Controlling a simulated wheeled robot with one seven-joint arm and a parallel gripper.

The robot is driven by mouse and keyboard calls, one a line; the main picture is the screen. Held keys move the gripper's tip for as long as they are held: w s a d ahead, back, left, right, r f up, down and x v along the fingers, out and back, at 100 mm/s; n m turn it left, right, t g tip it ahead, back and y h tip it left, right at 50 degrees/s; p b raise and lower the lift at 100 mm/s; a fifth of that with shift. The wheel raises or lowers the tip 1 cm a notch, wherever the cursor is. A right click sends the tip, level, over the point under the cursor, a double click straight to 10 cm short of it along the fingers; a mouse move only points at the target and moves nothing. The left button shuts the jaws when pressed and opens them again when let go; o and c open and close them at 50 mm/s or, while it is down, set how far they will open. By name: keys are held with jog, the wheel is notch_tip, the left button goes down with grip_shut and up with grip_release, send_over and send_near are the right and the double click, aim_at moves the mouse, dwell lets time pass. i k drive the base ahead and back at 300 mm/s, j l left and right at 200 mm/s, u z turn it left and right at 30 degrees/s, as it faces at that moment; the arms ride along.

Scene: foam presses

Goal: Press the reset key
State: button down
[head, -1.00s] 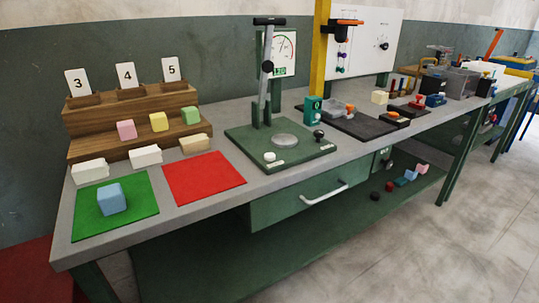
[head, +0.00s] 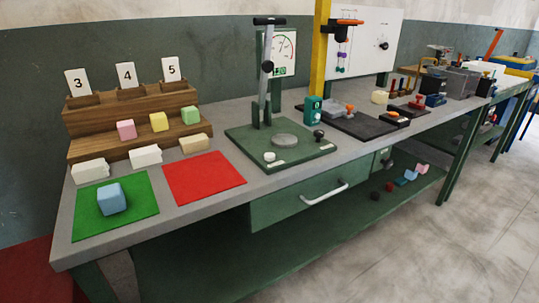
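A green lever press (head: 266,90) stands on its green base plate (head: 300,158) in the middle of the bench, with a round grey plate (head: 285,140) on it. A white knob (head: 269,157) sits at the base's front left and a black knob (head: 319,134) at its right, each beside a small label too small to read. A teal box (head: 312,110) with a small marking stands just behind the base at right. A gauge (head: 283,52) is on a white board behind the lever. I cannot tell which part is the reset key. My gripper is not in view.
A blue foam block (head: 111,199) lies on a green mat (head: 145,223); the red mat (head: 205,178) beside it is empty. A wooden stepped rack (head: 90,123) holds coloured blocks and number cards. A yellow post (head: 321,50) and dark tray (head: 365,125) stand to the right.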

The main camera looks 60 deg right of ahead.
aim_at(268, 157)
jog(key=k+l+u, duration=0.3)
jog(key=k+l, duration=0.5)
jog(key=l, duration=0.25)
jog(key=k+l+u, duration=0.3)
jog(key=k+l, duration=0.55)
